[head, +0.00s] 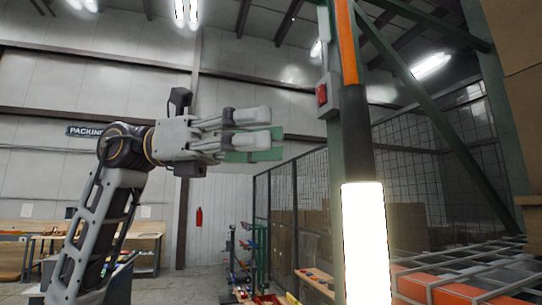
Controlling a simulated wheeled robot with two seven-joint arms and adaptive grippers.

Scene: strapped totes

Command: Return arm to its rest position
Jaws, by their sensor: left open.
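My left arm rises from the lower left of the head view and bends to the right at its wrist. My left gripper (266,143) is held up in the air, level, with its fingers pointing right. My right gripper is not in view. No strapped tote is clearly seen.
An upright with orange, black and glowing white sections (366,240) stands in front of the post. An orange rack beam with wire decking (430,287) is at lower right. Workbenches (145,252) stand at the left. A fire extinguisher (199,216) hangs on the back wall.

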